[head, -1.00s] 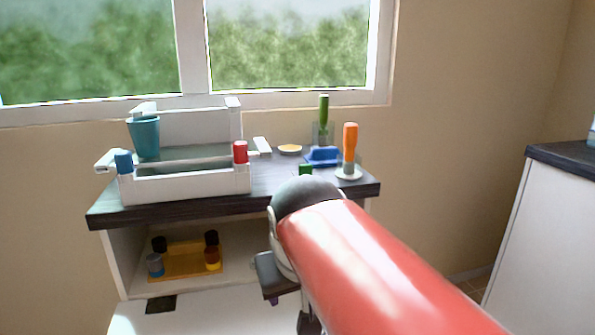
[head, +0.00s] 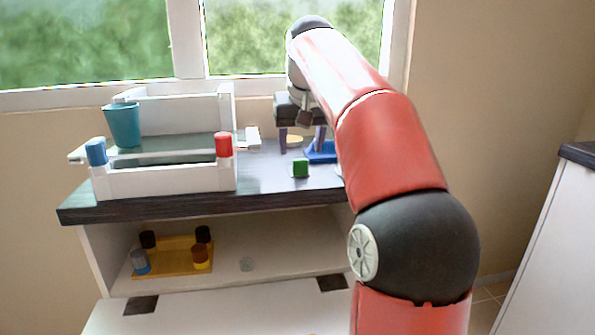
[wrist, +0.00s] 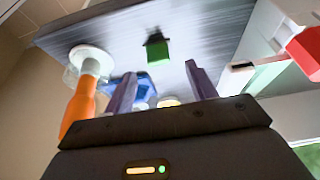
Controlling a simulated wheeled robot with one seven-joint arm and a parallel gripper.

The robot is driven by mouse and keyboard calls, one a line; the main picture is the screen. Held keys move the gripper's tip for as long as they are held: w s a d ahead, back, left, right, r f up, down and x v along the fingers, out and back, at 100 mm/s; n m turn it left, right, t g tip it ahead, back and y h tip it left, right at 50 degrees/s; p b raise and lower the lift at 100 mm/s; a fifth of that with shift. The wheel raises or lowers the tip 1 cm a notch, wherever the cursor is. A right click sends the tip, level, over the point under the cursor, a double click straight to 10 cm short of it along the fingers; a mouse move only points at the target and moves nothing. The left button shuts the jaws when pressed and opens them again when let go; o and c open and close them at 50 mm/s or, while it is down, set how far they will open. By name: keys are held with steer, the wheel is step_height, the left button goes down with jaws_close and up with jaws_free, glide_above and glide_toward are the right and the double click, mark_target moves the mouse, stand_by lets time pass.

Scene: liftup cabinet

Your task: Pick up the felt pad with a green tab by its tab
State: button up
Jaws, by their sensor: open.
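The green tab (head: 301,168) stands up as a small block on the dark cabinet top, near its front edge. In the wrist view the green tab (wrist: 158,52) shows with a bit of dark pad beside it; the pad's outline is hard to make out. My gripper (head: 301,148) is over the cabinet top, above and behind the tab in the head view. Its two fingers are spread apart and empty. In the wrist view the tab lies beyond the gap between the fingertips (wrist: 161,73), not touching them.
A white caddy (head: 165,180) with a teal cup (head: 122,125) stands left of the tab. A blue object (head: 322,152) is close behind on the right. An orange-handled tool (wrist: 80,105) shows in the wrist view. The open shelf below holds a yellow tray (head: 172,262).

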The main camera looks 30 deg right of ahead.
mark_target(301, 160)
steer(key=x, duration=0.2)
steer(key=b+x, duration=0.1)
steer(key=x, duration=0.1)
steer(key=shift+s+f, duration=0.15)
steer(key=shift+s, duration=0.1)
steer(key=shift+w+d+f, duration=0.1)
steer(key=shift+w+f, duration=0.15)
steer(key=shift+f, duration=0.15)
steer(key=c, duration=0.9)
steer(key=shift+c, duration=0.2)
steer(key=shift+r, duration=0.15)
